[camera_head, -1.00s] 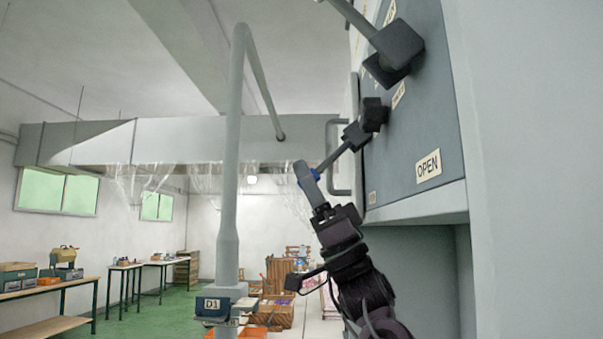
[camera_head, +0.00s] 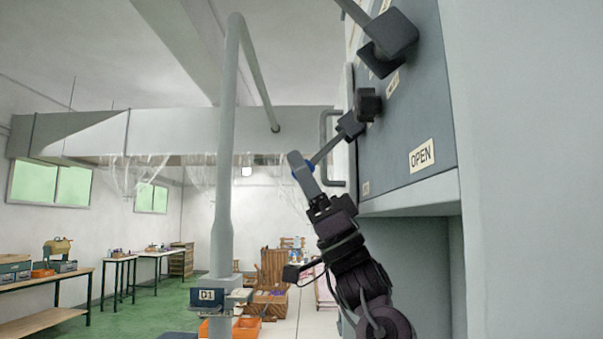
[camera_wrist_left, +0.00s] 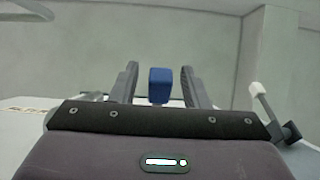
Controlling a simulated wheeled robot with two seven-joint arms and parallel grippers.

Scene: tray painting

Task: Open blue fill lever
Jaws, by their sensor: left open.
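The blue fill lever is a grey rod (camera_head: 325,151) slanting down and left from a dark pivot block (camera_head: 350,125) on the panel's side, with a blue end (camera_head: 296,174). My left gripper (camera_head: 299,163) is at that end, with its near finger covering much of the blue. In the left wrist view the blue end (camera_wrist_left: 160,86) sits between the two open fingers of my left gripper (camera_wrist_left: 158,88), with a gap visible on each side. My right gripper is not in view.
A dark panel (camera_head: 405,110) with an OPEN label (camera_head: 421,155) is at the right. Another dark lever block (camera_head: 393,35) is above. A white-tipped lever (camera_wrist_left: 258,93) stands right in the left wrist view. A grey pipe (camera_head: 222,180) rises left of my gripper.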

